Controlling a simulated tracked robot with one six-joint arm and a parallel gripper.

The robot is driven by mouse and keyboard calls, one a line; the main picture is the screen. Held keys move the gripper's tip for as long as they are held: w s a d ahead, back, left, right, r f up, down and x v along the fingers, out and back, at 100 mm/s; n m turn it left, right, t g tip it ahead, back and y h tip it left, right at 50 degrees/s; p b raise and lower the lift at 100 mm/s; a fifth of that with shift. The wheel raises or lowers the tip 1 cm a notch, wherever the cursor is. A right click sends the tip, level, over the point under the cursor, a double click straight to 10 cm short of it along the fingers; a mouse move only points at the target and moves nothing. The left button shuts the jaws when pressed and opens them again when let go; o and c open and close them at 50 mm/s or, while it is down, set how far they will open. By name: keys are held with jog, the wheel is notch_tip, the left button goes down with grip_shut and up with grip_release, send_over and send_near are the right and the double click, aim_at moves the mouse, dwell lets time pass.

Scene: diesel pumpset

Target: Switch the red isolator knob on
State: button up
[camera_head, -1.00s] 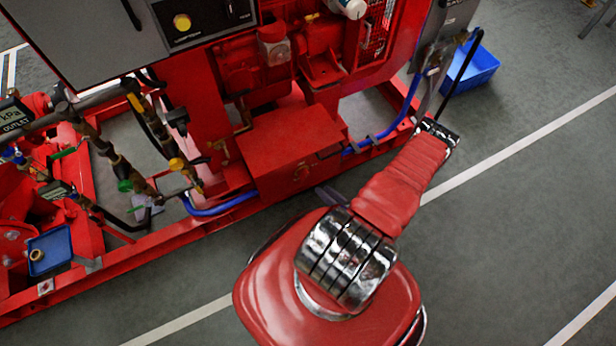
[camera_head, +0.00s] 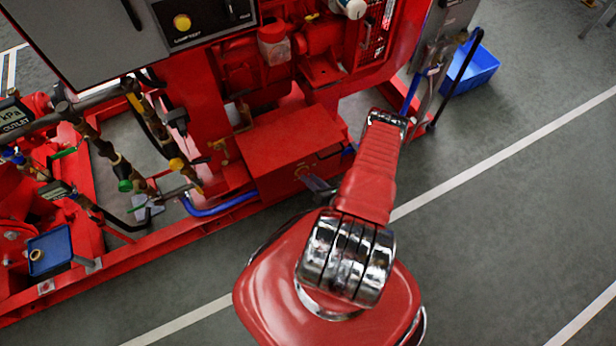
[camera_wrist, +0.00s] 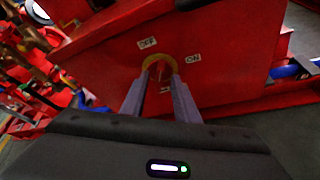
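The red isolator knob (camera_wrist: 160,71) sits on a yellow round plate (camera_wrist: 149,61) on a red box face in the wrist view. An OFF label (camera_wrist: 147,43) is above it and an ON label (camera_wrist: 193,58) is to its right. The knob looks roughly upright in the wrist view; its exact setting is hard to tell. My gripper (camera_wrist: 161,80) is open, its two grey fingers apart on either side of the knob as seen from the wrist. Whether the tips reach around it is unclear. In the head view my gripper (camera_head: 315,183) is partly hidden by my arm, close to the red box.
The red box (camera_head: 285,138) belongs to the red pumpset frame. A blue hose (camera_head: 225,203) runs along the base rail. A blue bin (camera_head: 473,70) stands at the upper right. The grey floor (camera_head: 500,220) right of my arm is clear.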

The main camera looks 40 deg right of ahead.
jog(key=shift+x, duration=1.1)
grip_shut()
jog(key=shift+d, duration=0.1)
